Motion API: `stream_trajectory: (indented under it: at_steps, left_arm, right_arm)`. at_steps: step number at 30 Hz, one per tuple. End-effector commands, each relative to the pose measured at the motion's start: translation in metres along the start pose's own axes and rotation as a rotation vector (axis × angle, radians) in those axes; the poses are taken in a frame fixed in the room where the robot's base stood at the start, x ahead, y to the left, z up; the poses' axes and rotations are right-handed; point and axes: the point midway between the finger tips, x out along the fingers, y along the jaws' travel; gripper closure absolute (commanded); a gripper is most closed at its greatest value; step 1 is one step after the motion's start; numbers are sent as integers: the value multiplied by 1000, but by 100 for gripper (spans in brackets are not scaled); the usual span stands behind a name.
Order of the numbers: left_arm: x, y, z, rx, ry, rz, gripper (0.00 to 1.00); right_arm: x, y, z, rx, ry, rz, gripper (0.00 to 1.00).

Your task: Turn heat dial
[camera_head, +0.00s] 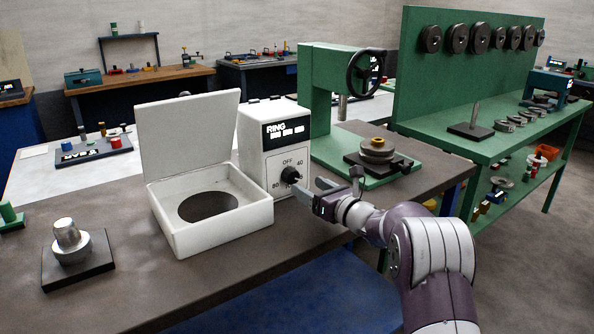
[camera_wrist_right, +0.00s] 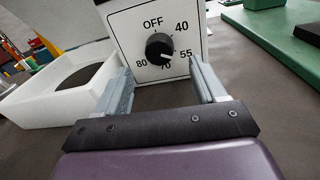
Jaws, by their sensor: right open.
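The heat dial (camera_head: 290,175) is a round black knob on the front of a white control box (camera_head: 257,160). In the right wrist view the dial (camera_wrist_right: 159,49) has OFF, 40, 55, 70 and 80 printed around it. Its pale mark points to the lower right, between 55 and 70. My right gripper (camera_head: 309,187) is in front of the dial, open and empty. In the right wrist view its fingers (camera_wrist_right: 160,75) stand apart on either side below the dial, and I see no contact. The 70 is partly covered by the knob. My left gripper is not in view.
A white open-lidded heater box (camera_head: 222,226) with a round hole stands left of the control box. A green press (camera_head: 330,110) stands behind right. A metal cylinder on a dark plate (camera_head: 78,265) sits at the left. The bench front (camera_head: 240,270) is clear.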

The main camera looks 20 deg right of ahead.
Motion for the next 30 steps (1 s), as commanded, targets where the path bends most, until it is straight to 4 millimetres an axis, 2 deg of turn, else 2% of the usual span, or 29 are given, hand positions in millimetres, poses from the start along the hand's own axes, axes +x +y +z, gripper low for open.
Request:
stream_trajectory:
  at_steps: [3,7,12,19,20,24,25,30]
  left_arm:
    - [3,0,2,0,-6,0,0]
    - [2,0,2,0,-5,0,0]
    - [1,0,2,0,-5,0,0]
    - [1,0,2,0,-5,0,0]
    - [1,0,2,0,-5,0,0]
    - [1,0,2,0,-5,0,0]
    - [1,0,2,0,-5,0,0]
    - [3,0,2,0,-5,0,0]
  right_arm:
    - [29,0,-5,-1,2,2,30]
    - [48,0,-4,-1,1,2,30]
    - [59,0,-5,-1,1,0,30]
    - [60,0,-5,-1,2,0,30]
    - [60,0,-5,-1,1,0,36]
    - [59,0,-5,-2,1,1,82]
    - [59,0,-5,-2,2,1,86]
    - [59,0,-5,-7,2,1,86]
